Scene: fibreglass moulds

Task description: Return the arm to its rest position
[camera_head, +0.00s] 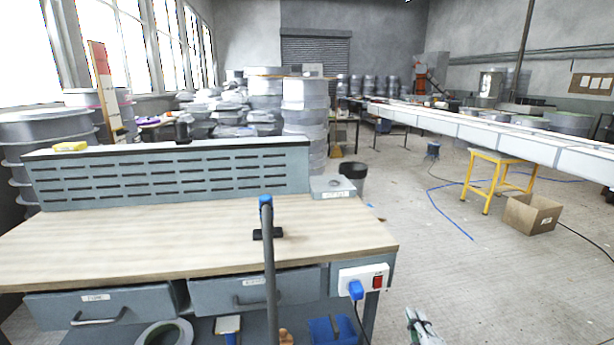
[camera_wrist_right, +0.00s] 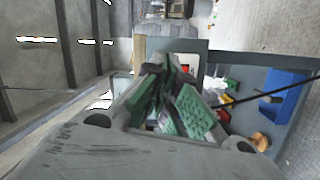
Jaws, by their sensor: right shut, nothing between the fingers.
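My right gripper (camera_head: 424,326) shows at the bottom edge of the head view, right of the workbench (camera_head: 200,232). Only its front part is in the picture. In the right wrist view the gripper's green-padded fingers (camera_wrist_right: 172,98) are together, with nothing held between them. My left gripper is not in view.
The bench carries a power socket box (camera_head: 362,280) with a blue plug at its right front corner. A blue bin (camera_head: 328,330) sits below; it also shows in the wrist view (camera_wrist_right: 290,92). A cardboard box (camera_head: 532,214) and yellow trestle (camera_head: 497,176) stand right. Floor beside the bench is open.

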